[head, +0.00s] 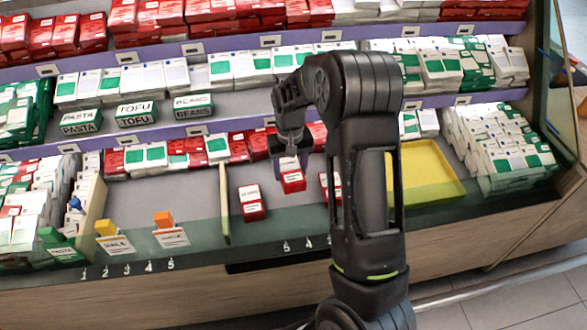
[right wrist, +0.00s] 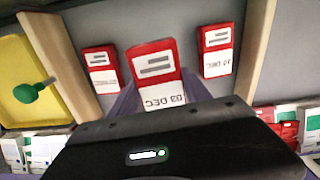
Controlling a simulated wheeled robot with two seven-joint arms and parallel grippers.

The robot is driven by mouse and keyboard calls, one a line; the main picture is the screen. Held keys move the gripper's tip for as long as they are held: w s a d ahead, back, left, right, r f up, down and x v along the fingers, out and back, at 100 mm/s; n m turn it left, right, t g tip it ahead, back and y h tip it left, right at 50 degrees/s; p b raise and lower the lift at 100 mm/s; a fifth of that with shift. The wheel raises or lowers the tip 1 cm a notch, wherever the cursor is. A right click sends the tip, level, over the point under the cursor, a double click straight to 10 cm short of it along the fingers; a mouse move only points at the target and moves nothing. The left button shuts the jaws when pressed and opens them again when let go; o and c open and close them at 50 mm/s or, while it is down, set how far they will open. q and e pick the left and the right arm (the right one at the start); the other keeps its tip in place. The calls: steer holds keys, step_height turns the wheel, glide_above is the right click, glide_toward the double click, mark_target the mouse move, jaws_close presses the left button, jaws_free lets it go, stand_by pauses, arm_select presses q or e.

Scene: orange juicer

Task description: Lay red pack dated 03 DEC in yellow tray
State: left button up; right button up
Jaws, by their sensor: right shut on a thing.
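My right gripper (head: 291,158) is shut on a red and white pack (head: 292,182), pointing down at the counter. In the right wrist view this pack (right wrist: 155,75) reads 03 DEC and looks nearer than its neighbours, apparently raised. The yellow tray (head: 430,172) lies right of my right arm in the head view, partly hidden by it. The tray (right wrist: 18,62) is at the left in the right wrist view, with a green knobbed thing (right wrist: 33,91) over it. My left gripper is not in view.
Another red pack (head: 251,203) lies left of the held one; a third (head: 324,186) is partly behind my arm. A cream divider (head: 225,203) stands at the left; another (right wrist: 60,55) stands between packs and tray. Stocked shelves rise behind, and white-green boxes (head: 508,150) flank the tray.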

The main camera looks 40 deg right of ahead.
steer(key=w+a+r+n, duration=0.2)
steer(key=a+r, duration=0.3)
steer(key=a, duration=0.5)
steer(key=w+a+r+n, duration=0.2)
steer(key=a+r, duration=0.2)
steer(key=a, duration=0.7)
steer(key=shift+a+r+n, duration=0.15)
steer(key=shift+r+n, duration=0.2)
steer(key=shift+n, duration=0.05)
